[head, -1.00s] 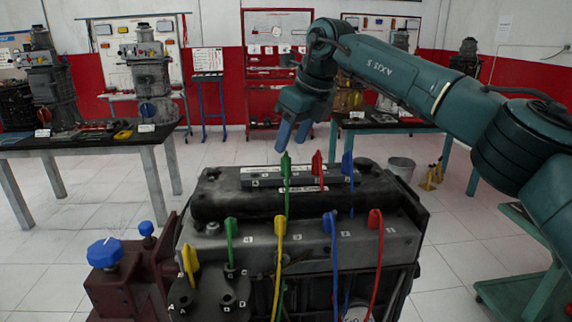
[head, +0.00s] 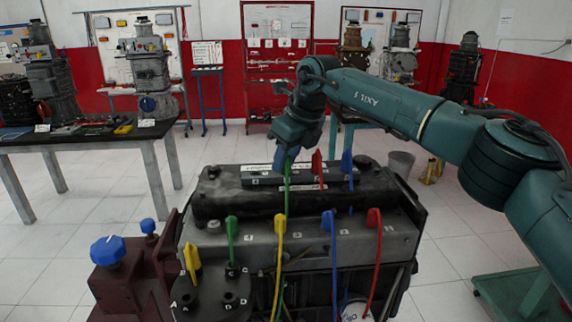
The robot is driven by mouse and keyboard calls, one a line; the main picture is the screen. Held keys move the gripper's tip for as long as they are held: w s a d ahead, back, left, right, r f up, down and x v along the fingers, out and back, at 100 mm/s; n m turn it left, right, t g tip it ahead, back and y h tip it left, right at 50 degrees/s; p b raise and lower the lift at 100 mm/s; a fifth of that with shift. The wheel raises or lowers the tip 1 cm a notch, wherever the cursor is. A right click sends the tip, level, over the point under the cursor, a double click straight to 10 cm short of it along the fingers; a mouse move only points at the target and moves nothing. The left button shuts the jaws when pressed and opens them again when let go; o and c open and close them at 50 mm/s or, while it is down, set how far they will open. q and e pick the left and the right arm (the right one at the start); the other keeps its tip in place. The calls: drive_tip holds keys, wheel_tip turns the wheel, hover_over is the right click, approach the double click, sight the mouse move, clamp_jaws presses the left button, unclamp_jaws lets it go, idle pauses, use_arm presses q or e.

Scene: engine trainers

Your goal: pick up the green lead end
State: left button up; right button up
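My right gripper (head: 287,158) reaches down over the engine's top from the right, its blue fingertips at the upper end of a green lead (head: 287,187) on the coil block (head: 256,181). The fingers hide the top of this lead's end, so I cannot tell whether they are closed on it. Another green lead end (head: 231,228) stands upright on the front of the engine, above the round cap with letters (head: 213,297). My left gripper is not in view.
Red (head: 317,162) and blue (head: 347,162) lead ends stand right of the gripper. Yellow (head: 279,225), blue (head: 328,222) and red (head: 374,218) ends stand along the front. A yellow end (head: 191,262) leans at lower left. A table (head: 90,141) with engine parts stands behind left.

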clamp_jaws()
drive_tip(key=shift+r, duration=0.1)
wheel_tip(320, 180, up, 10)
drive_tip(key=shift+f, duration=0.1)
idle(0.7)
